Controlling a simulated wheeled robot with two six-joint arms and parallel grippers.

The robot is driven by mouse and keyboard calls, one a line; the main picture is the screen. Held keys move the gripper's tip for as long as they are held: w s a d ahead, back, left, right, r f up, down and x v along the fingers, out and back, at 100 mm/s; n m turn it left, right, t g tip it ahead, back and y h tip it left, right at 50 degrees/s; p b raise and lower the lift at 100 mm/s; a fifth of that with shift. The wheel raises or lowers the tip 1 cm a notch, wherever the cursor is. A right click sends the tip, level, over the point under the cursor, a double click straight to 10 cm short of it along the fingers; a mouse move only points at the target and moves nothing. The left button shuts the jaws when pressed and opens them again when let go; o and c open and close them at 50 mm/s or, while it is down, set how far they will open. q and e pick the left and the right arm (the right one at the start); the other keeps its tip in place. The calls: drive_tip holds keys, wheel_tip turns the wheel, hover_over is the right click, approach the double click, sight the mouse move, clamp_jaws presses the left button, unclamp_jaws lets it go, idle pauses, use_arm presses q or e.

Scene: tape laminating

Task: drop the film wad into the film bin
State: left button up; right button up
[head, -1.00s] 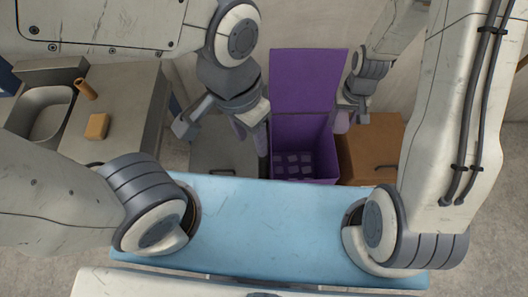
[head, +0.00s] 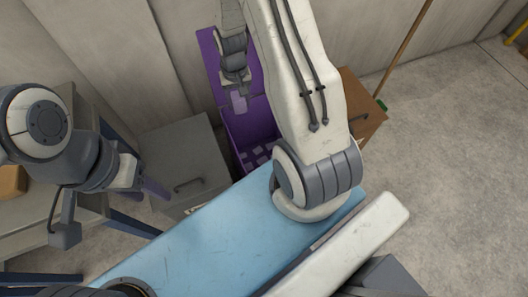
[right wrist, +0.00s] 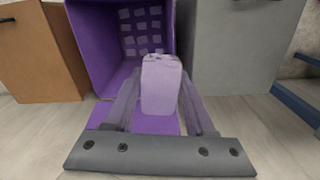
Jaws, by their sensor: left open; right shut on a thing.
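The film wad is a pale lilac block (head: 239,102), also seen in the right wrist view (right wrist: 161,85). My right gripper (head: 238,92) is shut on it, with a finger on each side in the wrist view. The film bin (head: 236,136) is a purple box with its lid raised behind it. In the head view the wad appears in front of the lid, at the top of the bin's opening; its height above the bin is hard to judge. The wrist view shows the bin's patterned inside beyond the wad. My left gripper (head: 110,212) is open and empty, away from the bin.
A grey cabinet (head: 182,160) stands left of the bin and a brown box (head: 358,105) right of it. A blue-topped table (head: 225,235) lies in front. A bench with blue legs (head: 40,220) is at the left. Floor at the right is clear.

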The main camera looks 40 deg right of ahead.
drive_tip(key=d+f+m+b, duration=0.3)
drive_tip(key=d+f+b, duration=0.3)
drive_tip(key=f+b, duration=0.5)
drive_tip(key=d+f+m+b, duration=0.3)
drive_tip(key=d+f+b, duration=0.3)
drive_tip(key=f+b, duration=0.5)
wheel_tip(320, 180, down, 3)
drive_tip(key=shift+s+f+b, duration=0.1)
drive_tip(key=shift+s+b, duration=0.1)
drive_tip(key=shift+b, duration=0.15)
drive_tip(key=shift+d, duration=0.1)
drive_tip(key=o, duration=1.4)
wheel_tip(320, 180, up, 11)
drive_tip(key=p, duration=0.3)
drive_tip(key=shift+f, duration=0.2)
